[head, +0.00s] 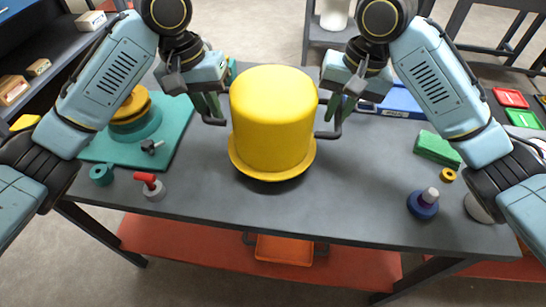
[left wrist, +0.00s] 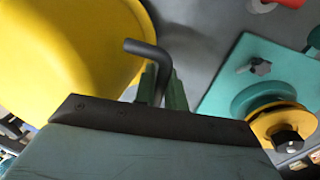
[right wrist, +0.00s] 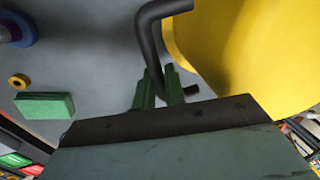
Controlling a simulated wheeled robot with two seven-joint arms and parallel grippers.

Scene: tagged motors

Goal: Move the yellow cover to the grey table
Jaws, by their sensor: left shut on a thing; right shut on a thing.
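The yellow cover (head: 271,120) is a large upright dome with a flared rim, over the middle of the grey table (head: 345,205). A dark shadow lies under its rim, and the cover appears slightly above the tabletop. It has a black bent handle on each side. My left gripper (head: 209,108) is shut on the left handle, which also shows in the left wrist view (left wrist: 146,50). My right gripper (head: 338,108) is shut on the right handle, which also shows in the right wrist view (right wrist: 150,35). The tabletop behind the cover is hidden.
A teal mat (head: 172,135) with a teal and yellow motor part (head: 133,112) lies at the left. A red-topped knob (head: 150,186) stands at front left. A blue-based peg (head: 424,203) and green block (head: 437,148) are at the right. The front middle is clear.

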